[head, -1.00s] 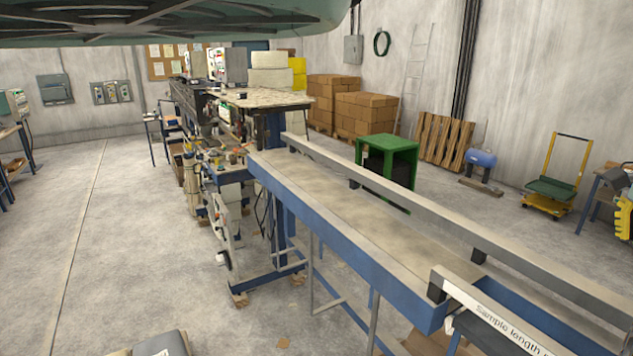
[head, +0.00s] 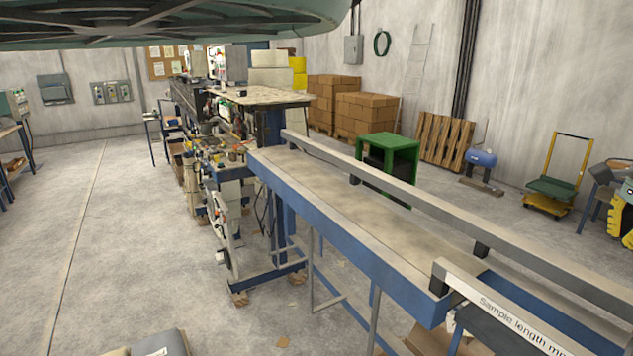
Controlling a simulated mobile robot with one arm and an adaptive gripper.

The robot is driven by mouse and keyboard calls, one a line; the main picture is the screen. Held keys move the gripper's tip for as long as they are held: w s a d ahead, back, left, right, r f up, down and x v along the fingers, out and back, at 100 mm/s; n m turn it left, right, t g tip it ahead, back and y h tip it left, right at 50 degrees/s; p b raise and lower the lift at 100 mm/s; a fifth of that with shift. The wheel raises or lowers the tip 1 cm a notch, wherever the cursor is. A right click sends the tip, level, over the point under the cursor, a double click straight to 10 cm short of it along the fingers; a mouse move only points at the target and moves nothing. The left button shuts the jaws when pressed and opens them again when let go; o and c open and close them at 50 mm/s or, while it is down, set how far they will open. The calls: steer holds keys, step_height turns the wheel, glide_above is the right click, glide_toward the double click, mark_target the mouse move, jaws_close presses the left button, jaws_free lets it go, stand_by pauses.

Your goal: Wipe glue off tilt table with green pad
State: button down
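A long blue-framed table (head: 350,245) with a worn beige top runs from the middle of the head view to the lower right. I cannot tell whether it is the tilt table. A pale slab-like top (head: 262,96) stands higher, beyond its far end, over a cluttered machine. I can make out no glue on either surface. No green pad can be told apart in this view. My gripper is not in view.
A grey rail (head: 420,205) runs along the table's far side, and a ruler strip (head: 500,312) lies at its near end. A green open box (head: 388,160) stands behind it. Cluttered machinery (head: 215,160) stands left of the table. The floor (head: 120,240) farther left is clear.

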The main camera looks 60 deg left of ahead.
steer(key=shift+a+f+m+b, duration=0.2)
steer(key=shift+f+m+b, duration=0.1)
steer(key=shift+f+b, duration=0.25)
steer(key=shift+f, duration=0.3)
steer(key=shift+a+f+m+b, duration=0.15)
steer(key=shift+f+m+b, duration=0.35)
steer(key=shift+b, duration=0.1)
